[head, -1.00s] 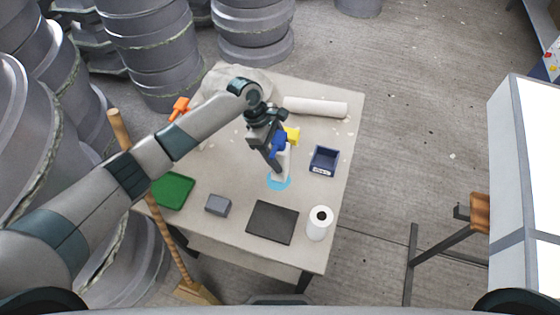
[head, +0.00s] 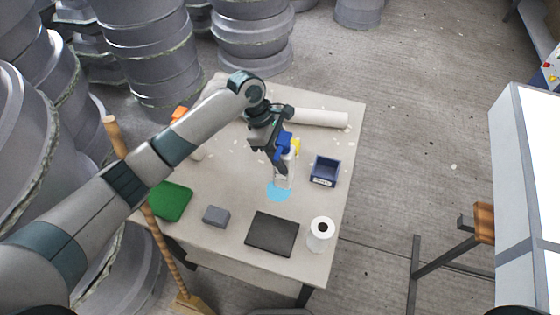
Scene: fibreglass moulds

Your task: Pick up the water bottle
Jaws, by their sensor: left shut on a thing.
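The water bottle (head: 284,168) is pale with a blue top. It stands close to upright at the light blue disc (head: 279,191) on the table; I cannot tell whether its base touches the surface. My left gripper (head: 281,157) reaches down from behind and is shut on the bottle, hiding part of its upper body. My right gripper is not in view.
The table (head: 226,185) also bears a yellow object (head: 296,146), a dark blue bin (head: 325,171), a white roll (head: 321,234), a black pad (head: 272,234), a grey block (head: 216,216), a green tray (head: 170,201) and a long pale roll (head: 319,117). A broom (head: 160,229) leans at the left.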

